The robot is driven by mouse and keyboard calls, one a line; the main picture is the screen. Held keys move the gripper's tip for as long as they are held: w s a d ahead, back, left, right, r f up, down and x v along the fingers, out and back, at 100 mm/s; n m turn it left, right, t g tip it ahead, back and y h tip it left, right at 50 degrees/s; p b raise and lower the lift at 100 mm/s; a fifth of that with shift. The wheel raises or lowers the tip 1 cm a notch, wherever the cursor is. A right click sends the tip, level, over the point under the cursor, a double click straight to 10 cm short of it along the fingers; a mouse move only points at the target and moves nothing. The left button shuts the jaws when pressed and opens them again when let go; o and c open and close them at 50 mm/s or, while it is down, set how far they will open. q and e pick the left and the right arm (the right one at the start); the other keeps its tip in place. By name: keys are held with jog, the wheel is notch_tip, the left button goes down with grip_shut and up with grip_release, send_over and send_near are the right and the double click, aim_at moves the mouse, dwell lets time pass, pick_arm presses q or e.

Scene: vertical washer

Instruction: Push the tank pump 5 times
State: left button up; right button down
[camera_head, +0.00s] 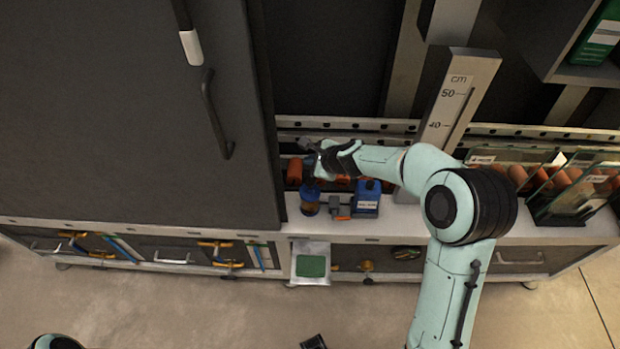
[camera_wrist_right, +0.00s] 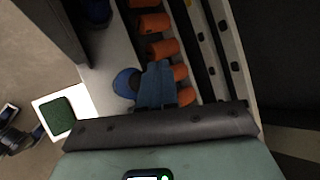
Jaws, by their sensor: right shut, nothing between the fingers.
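A small round tank (camera_head: 309,197), dark blue above and amber below, stands on the narrow white bench; I take it for the tank with the pump. My right gripper (camera_head: 310,158) is just above and behind its top in the head view. Its two fingers are shut together with nothing between them. Whether they touch the pump I cannot tell. In the right wrist view the shut fingers (camera_wrist_right: 155,84) lie next to a rounded blue top (camera_wrist_right: 127,83). Part of my left arm (camera_head: 55,342) shows at the bottom left; its jaws cannot be made out.
A blue labelled container (camera_head: 366,199) and a small grey-and-orange item (camera_head: 340,208) stand right of the tank. Orange cylinders (camera_head: 294,172) line the back. A tall dark cabinet (camera_head: 130,120) closes off the left. A green pad (camera_head: 310,266) lies on a white tray in front.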

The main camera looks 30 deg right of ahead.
dwell(0.8)
pick_arm(q)
jog(key=w+r+p, duration=0.4)
jog(key=r+p, duration=0.6)
jog(key=r, duration=0.1)
jog(key=shift+w, duration=0.15)
pick_arm(e)
notch_tip(320, 180, up, 4)
jog(key=shift+w+f, duration=0.1)
pick_arm(q)
jog(key=shift+s, duration=0.2)
pick_arm(e)
jog(key=shift+s, duration=0.2)
jog(key=b, duration=0.3)
send_over(312, 181)
notch_tip(312, 181, down, 8)
jog(key=shift+s+r, duration=0.1)
jog(key=shift+a+f+b, duration=0.1)
jog(key=shift+f+b, duration=0.2)
jog(key=shift+f, duration=0.15)
pick_arm(q)
jog(key=s+f, duration=0.3)
jog(key=f, duration=0.2)
jog(key=shift+s+g, duration=0.3)
